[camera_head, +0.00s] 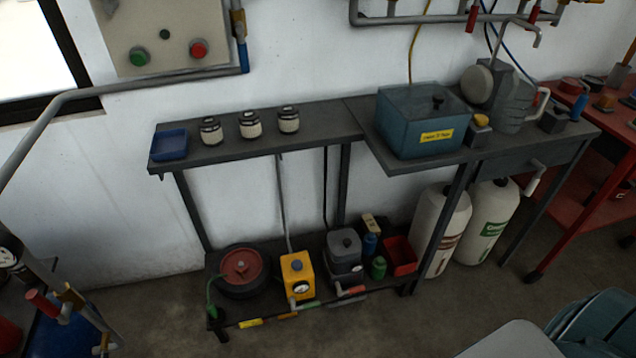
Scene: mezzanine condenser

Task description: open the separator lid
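The separator appears to be the teal box (408,138) with a yellow label (436,136), standing on the right part of the dark workbench. Its lid (415,100) looks dark and lies flat across the top, with a small black knob (438,102) near the middle. The lid appears closed; a thin gap at the rim would be too small to tell. The label's text is too small to read. Neither of my grippers shows in this view, so nothing is seen touching the box or its lid.
A grey jug (512,100) and a yellow-topped block (480,125) stand close right of the box. Three jars (250,125) and a blue tray (171,144) are on the left bench. Pipes with red valves (472,18) run above. White canisters (443,228) stand below.

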